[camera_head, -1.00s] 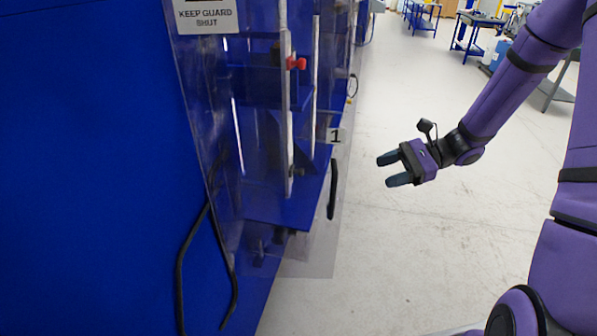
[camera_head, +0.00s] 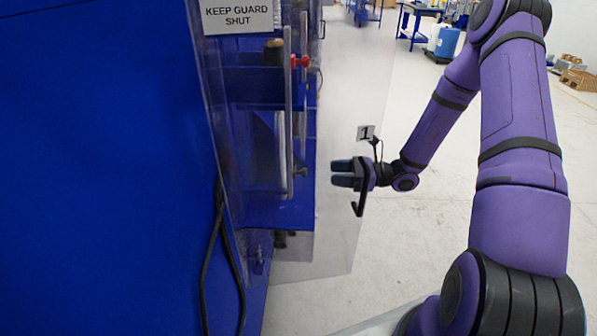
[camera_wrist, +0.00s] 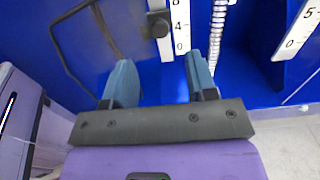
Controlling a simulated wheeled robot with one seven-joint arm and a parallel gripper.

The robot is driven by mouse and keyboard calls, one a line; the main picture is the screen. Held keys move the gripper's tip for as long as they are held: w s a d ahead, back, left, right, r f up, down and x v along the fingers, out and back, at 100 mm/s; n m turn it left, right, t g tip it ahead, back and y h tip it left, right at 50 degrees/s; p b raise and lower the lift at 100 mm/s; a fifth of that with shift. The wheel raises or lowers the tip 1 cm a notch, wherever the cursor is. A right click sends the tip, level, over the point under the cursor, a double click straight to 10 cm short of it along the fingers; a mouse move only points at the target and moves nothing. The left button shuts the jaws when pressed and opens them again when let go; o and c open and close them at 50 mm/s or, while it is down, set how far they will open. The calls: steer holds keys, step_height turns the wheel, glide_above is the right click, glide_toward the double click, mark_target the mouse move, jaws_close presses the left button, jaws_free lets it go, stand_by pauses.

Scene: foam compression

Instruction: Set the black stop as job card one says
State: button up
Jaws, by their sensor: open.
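My gripper (camera_head: 342,174) is open and empty, to the right of the blue machine (camera_head: 90,170) in the head view. In the wrist view my fingers (camera_wrist: 157,85) point toward the machine, with nothing between them. A black knob, seemingly the black stop (camera_wrist: 158,25), sits beside a white scale (camera_wrist: 181,28) beyond the fingertips and apart from them. In the head view a small dark knob (camera_head: 300,172) shows low on the uprights. A red knob (camera_head: 299,61) is higher up. No job card text is readable.
A sign (camera_head: 238,16) reads KEEP GUARD SHUT. A second scale (camera_wrist: 298,32) stands right in the wrist view. Open floor lies right.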

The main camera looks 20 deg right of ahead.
steer(key=x, duration=0.9)
steer(key=shift+a, duration=0.2)
